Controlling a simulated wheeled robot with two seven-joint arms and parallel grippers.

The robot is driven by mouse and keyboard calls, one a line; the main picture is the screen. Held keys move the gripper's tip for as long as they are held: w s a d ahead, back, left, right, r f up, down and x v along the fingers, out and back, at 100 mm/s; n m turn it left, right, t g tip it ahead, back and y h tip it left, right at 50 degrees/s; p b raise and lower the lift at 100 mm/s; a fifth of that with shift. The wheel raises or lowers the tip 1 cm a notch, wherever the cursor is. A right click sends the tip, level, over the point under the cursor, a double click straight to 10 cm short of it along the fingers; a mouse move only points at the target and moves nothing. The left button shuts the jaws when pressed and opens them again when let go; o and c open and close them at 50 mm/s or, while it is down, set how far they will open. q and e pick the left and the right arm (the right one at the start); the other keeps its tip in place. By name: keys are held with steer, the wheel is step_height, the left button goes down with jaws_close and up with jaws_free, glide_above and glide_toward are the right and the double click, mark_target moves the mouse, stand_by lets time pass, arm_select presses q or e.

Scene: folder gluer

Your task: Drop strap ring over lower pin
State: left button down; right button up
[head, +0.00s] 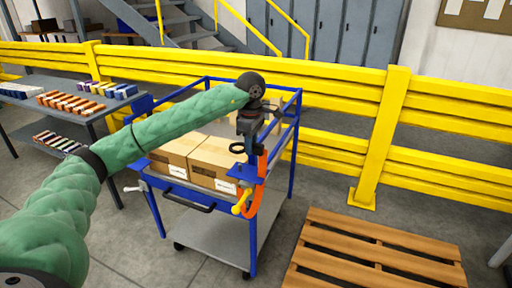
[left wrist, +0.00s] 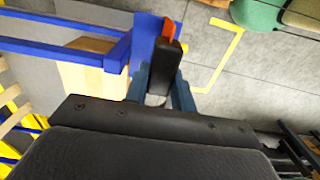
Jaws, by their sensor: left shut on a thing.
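An orange strap (head: 261,178) hangs in a loop beside the near right corner post of a blue cart. My left gripper (head: 247,143) is above that corner, shut on a dark end piece of the strap, likely its ring. In the left wrist view the black piece (left wrist: 165,70) sits between my fingertips (left wrist: 162,92), with a bit of orange behind it. A blue bracket plate (head: 241,171) is just below the gripper. A yellow pin-like part (head: 240,205) sticks out lower on the post. Whether the strap touches it I cannot tell. My right gripper is not visible.
The blue cart (head: 205,206) carries cardboard boxes (head: 212,160). A yellow guard rail (head: 345,98) runs behind it. A wooden pallet (head: 375,255) lies at right. A table with small parts (head: 85,120) stands at left. Bare floor separates cart and pallet.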

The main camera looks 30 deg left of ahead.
arm_select(q)
steer(key=shift+a, duration=0.1)
steer(key=shift+a, duration=0.2)
steer(key=a+f+b, duration=0.1)
steer(key=a+b, duration=0.3)
steer(key=a, duration=0.7)
steer(key=shift+s+a+f, duration=0.25)
steer(key=a+f+b, duration=0.1)
steer(key=a+b, duration=0.1)
steer(key=a, duration=1)
steer(key=shift+s+f, duration=0.3)
